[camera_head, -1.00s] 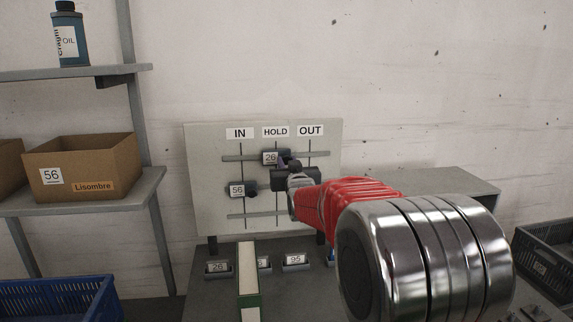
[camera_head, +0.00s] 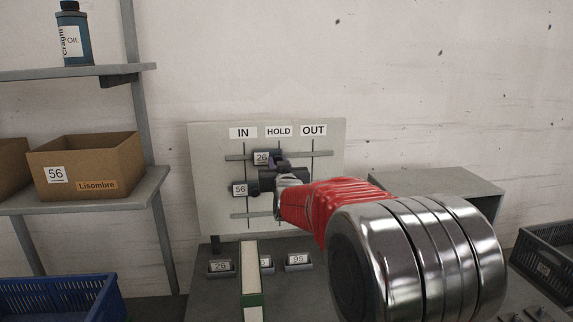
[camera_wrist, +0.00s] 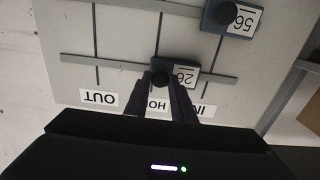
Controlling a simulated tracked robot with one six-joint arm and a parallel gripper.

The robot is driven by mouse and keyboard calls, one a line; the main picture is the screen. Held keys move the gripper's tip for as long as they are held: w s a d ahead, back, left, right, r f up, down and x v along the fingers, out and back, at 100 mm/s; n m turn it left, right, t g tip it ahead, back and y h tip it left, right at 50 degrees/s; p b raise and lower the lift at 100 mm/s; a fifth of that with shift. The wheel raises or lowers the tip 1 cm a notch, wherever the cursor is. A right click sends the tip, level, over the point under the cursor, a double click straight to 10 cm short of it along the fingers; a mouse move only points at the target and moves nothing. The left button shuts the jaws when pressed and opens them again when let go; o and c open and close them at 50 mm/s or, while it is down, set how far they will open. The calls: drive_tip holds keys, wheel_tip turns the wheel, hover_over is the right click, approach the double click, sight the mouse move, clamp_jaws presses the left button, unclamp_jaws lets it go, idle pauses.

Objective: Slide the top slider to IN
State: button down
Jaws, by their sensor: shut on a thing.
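The top slider (camera_head: 262,157), a dark block with a white 26 label, sits on the upper rail of the grey board (camera_head: 210,213). It stands between the HOLD and IN lines. In the wrist view the slider (camera_wrist: 187,75) appears upside down, with its round dark knob at the fingertips. My gripper (camera_head: 279,163) is shut on the knob; its fingers (camera_wrist: 165,87) also show in the wrist view. The IN sign (camera_head: 243,132) is at the board's upper left, beside the HOLD sign (camera_head: 279,131) and the OUT sign (camera_head: 313,130).
A second slider (camera_head: 240,190), labelled 56, sits lower near the IN line; it also shows in the wrist view (camera_wrist: 232,17). A white and green upright object (camera_head: 250,270) stands before the board. A cardboard box (camera_head: 110,165) is on the left shelf.

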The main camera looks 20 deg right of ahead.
drive_tip(key=a, duration=0.2)
drive_tip(key=w+a, duration=0.1)
drive_tip(key=a, duration=0.4)
drive_tip(key=shift+w+a, duration=0.25)
drive_tip(key=shift+a, duration=0.05)
drive_tip(key=c, duration=1.6)
unclamp_jaws()
drive_tip(key=shift+o, duration=0.4)
drive_tip(key=s+a, duration=0.2)
drive_tip(key=s, duration=1.1)
drive_tip(key=shift+s+a, duration=0.25)
drive_tip(key=shift+a, duration=0.1)
